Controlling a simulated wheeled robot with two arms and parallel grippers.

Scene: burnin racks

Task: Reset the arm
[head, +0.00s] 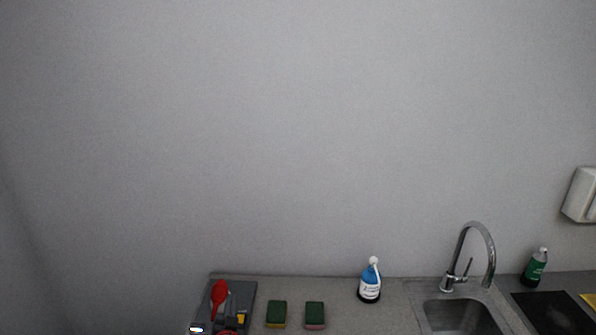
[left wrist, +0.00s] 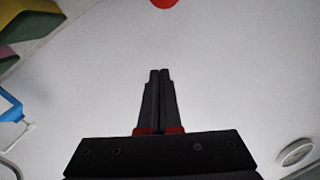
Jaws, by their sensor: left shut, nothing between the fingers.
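My left gripper (left wrist: 160,74) shows in the left wrist view, its two dark fingers together with nothing between them. It points at a plain pale surface, and I cannot tell how far away that is. I do not make out either gripper in the head view. My right gripper is in neither view.
In the head view a counter (head: 398,310) holds a grey tray (head: 243,286) with red utensils, two sponges (head: 277,314), a blue bottle (head: 369,281), a sink (head: 460,317) with a tap (head: 484,238), and a green bottle (head: 535,268).

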